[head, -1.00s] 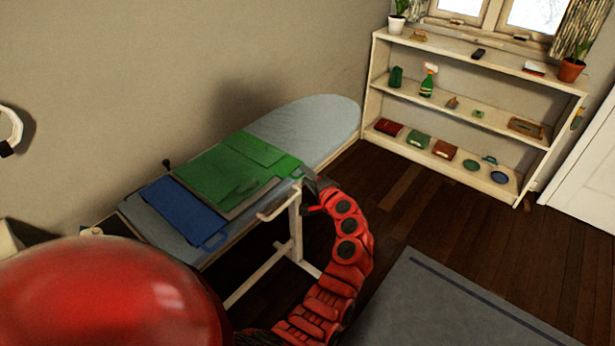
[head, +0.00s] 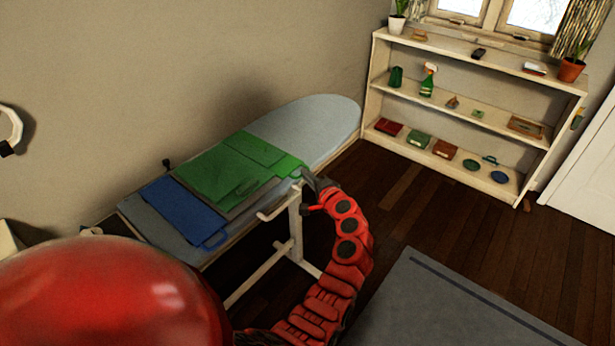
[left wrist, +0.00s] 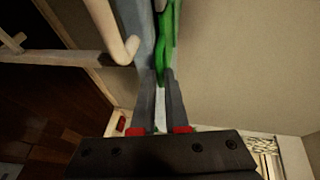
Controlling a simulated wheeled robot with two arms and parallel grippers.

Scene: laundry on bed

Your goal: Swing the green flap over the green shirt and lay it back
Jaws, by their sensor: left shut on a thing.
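The green shirt (head: 215,176) lies flat on a folding board on the ironing board. The brighter green flap (head: 287,166) shows at the shirt's right edge, mostly covered by the shirt. The folding board's blue flap (head: 180,205), with a loop handle, lies flat on the left. My left gripper (head: 306,174) is at the ironing board's right edge, shut on the green flap's outer edge. In the left wrist view the green flap (left wrist: 166,40) runs down between the two dark fingers. My right gripper is not in view.
The grey-blue ironing board (head: 312,122) stands along the wall on a pale stand (head: 294,225). A white shelf (head: 450,118) with several small items is at the back right. Dark wooden floor and a grey rug (head: 450,300) lie clear on the right.

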